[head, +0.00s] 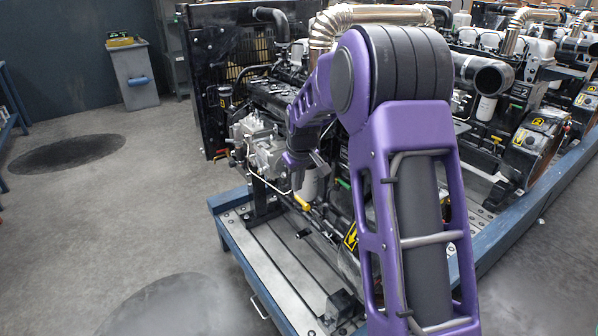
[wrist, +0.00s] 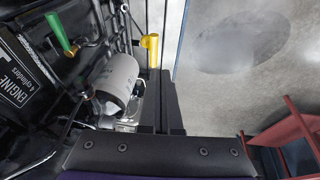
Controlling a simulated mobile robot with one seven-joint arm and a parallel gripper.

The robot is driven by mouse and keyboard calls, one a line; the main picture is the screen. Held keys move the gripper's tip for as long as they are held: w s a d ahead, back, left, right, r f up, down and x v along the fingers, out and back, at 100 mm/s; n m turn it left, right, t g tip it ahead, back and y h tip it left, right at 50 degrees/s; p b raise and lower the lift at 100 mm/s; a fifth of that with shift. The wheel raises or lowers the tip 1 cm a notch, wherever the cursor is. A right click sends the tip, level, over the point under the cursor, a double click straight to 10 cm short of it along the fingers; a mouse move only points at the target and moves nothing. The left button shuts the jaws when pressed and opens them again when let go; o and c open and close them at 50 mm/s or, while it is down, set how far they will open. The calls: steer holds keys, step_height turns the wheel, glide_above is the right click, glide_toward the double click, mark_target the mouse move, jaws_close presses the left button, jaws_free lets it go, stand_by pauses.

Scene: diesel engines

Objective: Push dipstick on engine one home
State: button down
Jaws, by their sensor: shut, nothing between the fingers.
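Engine one (head: 262,125) stands on a blue-edged skid; its label (wrist: 18,75) reads "ENGINE" with "4 cylinders" in the wrist view. A yellow handle (wrist: 150,48), which looks like the dipstick's grip, stands beside the engine just beyond my fingertips. The yellow handle also shows in the head view (head: 302,202), low on the engine's near side. How far the dipstick is seated cannot be told. My gripper (wrist: 160,76) is shut and empty, its tips close to the yellow handle; contact is unclear.
A white filter (wrist: 117,80) sits left of my fingers in the wrist view, with a green handle (wrist: 60,35) farther left. The skid's blue rail (head: 238,250) runs along the front. Other engines (head: 515,125) stand at right. The floor at left is open.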

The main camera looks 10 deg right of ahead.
mark_target(301, 200)
steer(key=shift+w+d+f, duration=0.1)
steer(key=shift+d+f, duration=0.1)
steer(key=shift+f, duration=0.5)
steer(key=shift+w+d+f, duration=0.15)
steer(key=shift+f, duration=0.55)
steer(key=shift+w+d+f, duration=0.1)
steer(key=shift+d+f, duration=0.1)
steer(key=shift+f, duration=0.5)
steer(key=shift+f, duration=0.1)
steer(key=w+d+f+b, duration=0.2)
steer(key=d+f+b, duration=0.4)
steer(key=f, duration=0.6)
steer(key=shift+w+d+f, duration=0.35)
steer(key=shift+w+d, duration=0.05)
steer(key=shift+d, duration=0.05)
